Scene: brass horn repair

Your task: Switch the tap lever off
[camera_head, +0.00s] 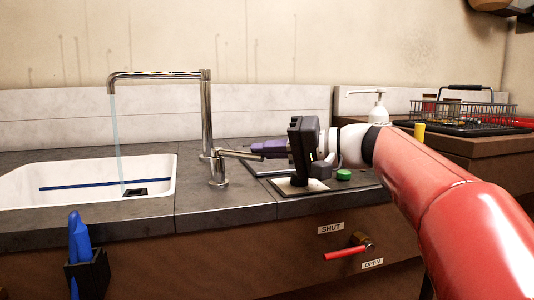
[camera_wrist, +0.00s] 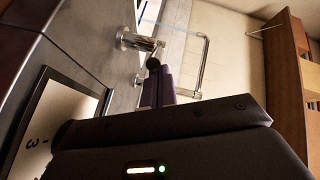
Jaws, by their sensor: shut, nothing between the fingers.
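The chrome tap (camera_head: 206,112) stands at the right of the sink, and a thin stream of water (camera_head: 116,140) falls from its spout into the basin. Its short lever (camera_head: 238,154) sticks out to the right from the tap base (camera_head: 218,172). My gripper (camera_head: 258,147) has purple fingers that are shut and empty, at the lever's outer end.
The white sink (camera_head: 60,172) is on the left. A red handle (camera_head: 345,253) sits on the cabinet front between SHUT and OPEN labels. A green knob (camera_head: 343,174), a soap dispenser (camera_head: 378,112) and a wire basket (camera_head: 470,112) are on the right.

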